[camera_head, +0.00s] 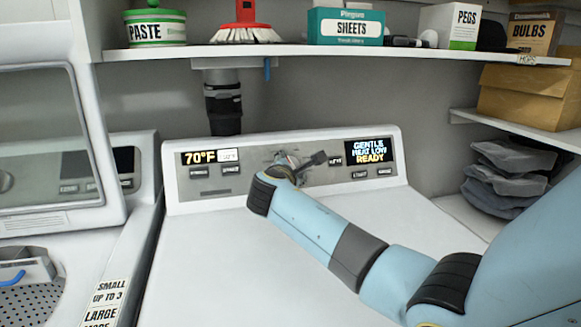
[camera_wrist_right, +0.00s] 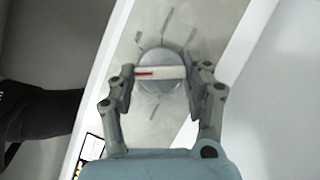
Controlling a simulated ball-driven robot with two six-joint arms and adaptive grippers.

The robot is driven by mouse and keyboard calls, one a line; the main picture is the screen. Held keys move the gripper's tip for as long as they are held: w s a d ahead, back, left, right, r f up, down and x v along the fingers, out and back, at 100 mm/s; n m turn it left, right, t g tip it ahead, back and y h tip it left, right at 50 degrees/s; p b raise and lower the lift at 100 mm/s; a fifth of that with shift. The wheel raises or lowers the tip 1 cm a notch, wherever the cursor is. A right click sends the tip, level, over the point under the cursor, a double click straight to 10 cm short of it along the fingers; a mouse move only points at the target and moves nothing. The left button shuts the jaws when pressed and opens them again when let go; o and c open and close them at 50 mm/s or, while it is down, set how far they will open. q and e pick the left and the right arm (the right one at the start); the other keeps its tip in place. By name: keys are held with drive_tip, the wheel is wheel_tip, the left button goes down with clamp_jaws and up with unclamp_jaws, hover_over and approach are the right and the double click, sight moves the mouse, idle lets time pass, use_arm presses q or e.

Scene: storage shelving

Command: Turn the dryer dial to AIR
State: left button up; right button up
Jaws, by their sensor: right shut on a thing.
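The dryer (camera_head: 285,235) is white, with a grey control panel along its back. The dial (camera_wrist_right: 160,72) is a round grey knob with a white bar grip that has a red mark, seen in the right wrist view. My right gripper (camera_wrist_right: 160,80) is shut on the dial's bar, one finger at each end. In the head view the right gripper (camera_head: 285,165) is at the panel's middle and its wrist mostly hides the dial. Dark marks ring the dial; their words cannot be read. The right display (camera_head: 370,151) reads GENTLE, HEAT LOW, READY. My left gripper is not in view.
The left display (camera_head: 200,157) reads 70°F. A washer (camera_head: 50,150) with its lid raised stands at left. A shelf (camera_head: 290,51) above holds a paste tub, brush and boxes. Folded cloths (camera_head: 505,175) lie at right. The dryer top is clear apart from my arm above it.

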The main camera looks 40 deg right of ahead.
drive_tip(key=m, duration=0.1)
drive_tip(key=m+g+p, duration=0.1)
drive_tip(key=m, duration=0.1)
drive_tip(key=m+g+p, duration=0.1)
drive_tip(key=shift+w+r+m+y, duration=0.1)
drive_tip(key=shift+r+m+y, duration=0.2)
drive_tip(key=shift+m+y, duration=0.1)
drive_tip(key=m+g+y+p, duration=0.1)
drive_tip(key=m, duration=0.2)
drive_tip(key=shift+p, duration=0.4)
drive_tip(key=shift+m+g+y+p, duration=0.35)
drive_tip(key=shift+m+p, duration=0.2)
drive_tip(key=shift+m, duration=0.35)
drive_tip(key=o, duration=1.2)
drive_tip(key=shift+c, duration=0.2)
drive_tip(key=v, duration=1.2)
